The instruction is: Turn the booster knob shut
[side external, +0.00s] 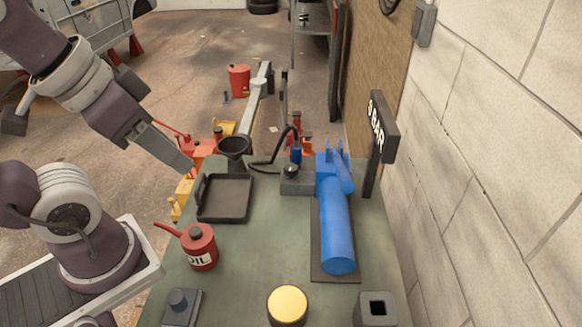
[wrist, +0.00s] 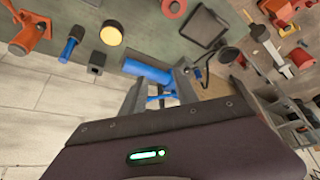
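The blue booster cylinder (side external: 337,228) lies on a dark plate along the right of the green bench, its forked blue bracket at the far end. It also shows in the wrist view (wrist: 147,71), beyond my fingers. A grey block (side external: 297,187) beside its far end carries a small dark knob (side external: 290,171) and a small blue cylinder with a black hose. I cannot tell for certain whether this is the booster knob. In the wrist view the fingers look spread and empty.
A black tray (side external: 226,197), a dark funnel (side external: 235,147) and a red oil can (side external: 200,247) stand on the left. A yellow-topped round piece (side external: 287,304) and a square socket block (side external: 376,309) are in front. The 8 BAR sign (side external: 380,128) rises by the right wall.

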